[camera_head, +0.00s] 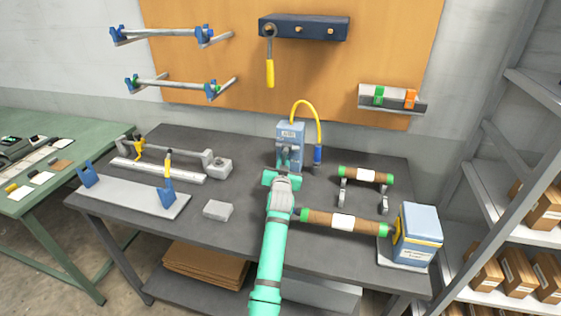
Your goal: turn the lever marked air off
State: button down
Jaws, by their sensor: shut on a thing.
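A blue box unit (289,133) with a small white label stands at the back middle of the dark table, and a yellow hose loops from its top to a blue fitting (317,155). My gripper (285,165) is at the lower front of this unit, shut on a small part there. I take that part to be the lever, but my gripper mostly hides it. Its angle and any "air" marking are too small or covered to read.
A brown roll (367,175) on stands and a longer brown roll (318,219) joined to a blue box (417,236) lie right of my arm. A grey block (218,210) and a bracketed plate (135,197) lie left. A yellow-handled tool (270,72) hangs above.

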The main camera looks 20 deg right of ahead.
jog(key=shift+s+d+f+n+g, duration=0.15)
jog(key=shift+s+d+n+g, duration=0.2)
jog(key=shift+n, duration=0.55)
jog(key=shift+d, duration=0.1)
jog(key=c, duration=1.8)
grip_release()
jog(key=v, duration=1)
jog(key=shift+s+a, duration=0.25)
jog(key=shift+s, duration=0.05)
